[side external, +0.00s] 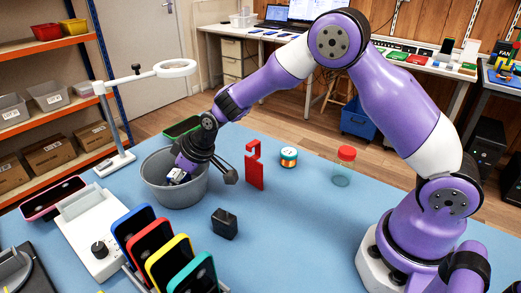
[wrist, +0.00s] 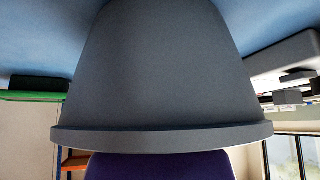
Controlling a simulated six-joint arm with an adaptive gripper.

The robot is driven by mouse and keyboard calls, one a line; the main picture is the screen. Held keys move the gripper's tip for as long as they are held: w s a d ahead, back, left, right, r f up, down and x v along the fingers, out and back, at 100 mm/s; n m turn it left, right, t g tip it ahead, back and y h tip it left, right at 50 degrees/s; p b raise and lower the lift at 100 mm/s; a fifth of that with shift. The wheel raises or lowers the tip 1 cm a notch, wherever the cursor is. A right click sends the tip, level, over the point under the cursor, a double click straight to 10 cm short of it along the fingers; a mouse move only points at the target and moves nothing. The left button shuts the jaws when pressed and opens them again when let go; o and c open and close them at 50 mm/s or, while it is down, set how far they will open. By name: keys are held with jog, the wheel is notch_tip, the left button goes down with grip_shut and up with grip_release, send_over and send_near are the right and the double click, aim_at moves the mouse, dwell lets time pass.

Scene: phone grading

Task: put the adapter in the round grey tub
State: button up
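The round grey tub (side external: 190,195) stands upright on the blue table in the side view. Its outer wall and rim also fill the wrist view (wrist: 160,80), which hides most else there. A small black block that looks like the adapter (side external: 225,224) stands on the table, right of and nearer than the tub. My gripper (side external: 203,172) is low over the tub, tilted, with one dark finger reaching out past the right rim. The rest is hidden by the tub and my wrist, so its opening is unclear. A small white-and-blue piece (side external: 176,175) shows at the tub's mouth; I cannot tell what it is.
A red stand-like piece (side external: 254,166) is close right of the tub. A ringed lamp stand (side external: 115,130) is behind left. A rack of coloured phones (side external: 165,250) and a white box with a knob (side external: 92,235) are in front. A red-lidded jar (side external: 343,166) stands right.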

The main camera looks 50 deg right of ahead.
dwell(0.3)
jog(key=shift+r, duration=0.3)
jog(key=v, duration=1.1)
jog(key=shift+s+r, duration=0.15)
jog(key=s+d+r+m+h, duration=0.1)
jog(key=s+d+r, duration=0.1)
jog(key=s, duration=0.4)
jog(key=s+d+r+m, duration=0.1)
jog(key=s+d+m, duration=0.1)
jog(key=s, duration=0.5)
jog(key=s+d+r+m+h, duration=0.1)
jog(key=s+d+r, duration=0.1)
jog(key=s, duration=0.5)
jog(key=shift+d+r+m+h, duration=0.3)
jog(key=shift+d, duration=0.45)
